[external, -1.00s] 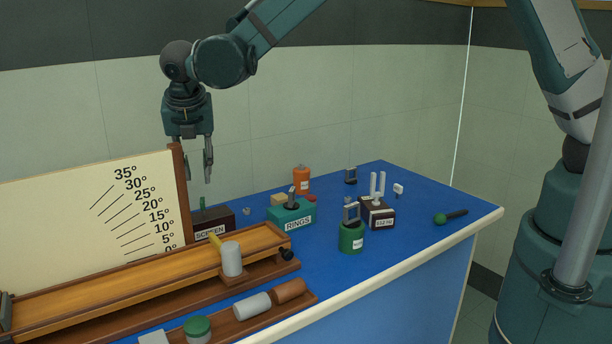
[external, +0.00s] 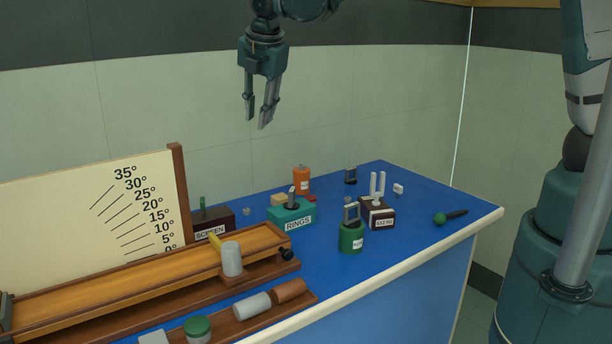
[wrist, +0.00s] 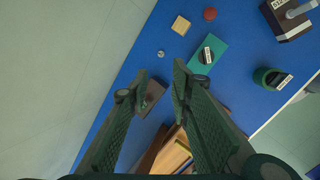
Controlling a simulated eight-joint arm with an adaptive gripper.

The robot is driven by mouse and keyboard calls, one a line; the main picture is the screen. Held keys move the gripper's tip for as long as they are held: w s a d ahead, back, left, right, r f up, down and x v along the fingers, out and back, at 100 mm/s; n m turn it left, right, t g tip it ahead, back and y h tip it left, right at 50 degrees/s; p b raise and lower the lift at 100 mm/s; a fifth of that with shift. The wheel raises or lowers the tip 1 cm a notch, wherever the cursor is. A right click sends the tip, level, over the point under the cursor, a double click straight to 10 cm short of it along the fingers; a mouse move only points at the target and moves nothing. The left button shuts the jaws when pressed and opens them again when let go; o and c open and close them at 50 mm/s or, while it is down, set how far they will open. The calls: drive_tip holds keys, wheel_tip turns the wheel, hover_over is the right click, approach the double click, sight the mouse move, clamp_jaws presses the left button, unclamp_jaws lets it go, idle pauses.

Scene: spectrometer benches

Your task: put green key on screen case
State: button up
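The screen case (external: 214,224) is a dark brown box labelled SCREEN, beside the right end of the angle board. A small upright green piece (external: 202,204), which looks like the green key, stands on top of it. My gripper (external: 256,122) is open and empty, high above the bench and to the right of the case. In the wrist view the case (wrist: 155,91) shows between my open fingers (wrist: 160,78), well below them. The key is hard to make out there.
A teal RINGS box (external: 291,216), an orange bottle (external: 302,181), a green pot (external: 351,237) and a dark fork block (external: 377,214) stand to the right. A wooden ramp (external: 150,273) runs in front of the case. The air around my gripper is clear.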

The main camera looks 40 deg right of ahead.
drive_tip(key=s+d+r+m, duration=0.3)
drive_tip(key=d+m, duration=0.1)
drive_tip(key=d, duration=0.4)
drive_tip(key=s+d+r+m, duration=0.3)
drive_tip(key=s+d, duration=0.1)
drive_tip(key=d, duration=0.3)
drive_tip(key=s+d+r+m, duration=0.3)
drive_tip(key=d+m, duration=0.1)
drive_tip(key=d, duration=0.4)
drive_tip(key=s+d+f+m+t, duration=0.2)
drive_tip(key=s+d+m+t, duration=0.1)
drive_tip(key=s+d+m, duration=1)
drive_tip(key=s+d, duration=0.2)
drive_tip(key=s, duration=0.2)
drive_tip(key=shift+s+d+f+y, duration=0.3)
drive_tip(key=shift+s+y, duration=0.1)
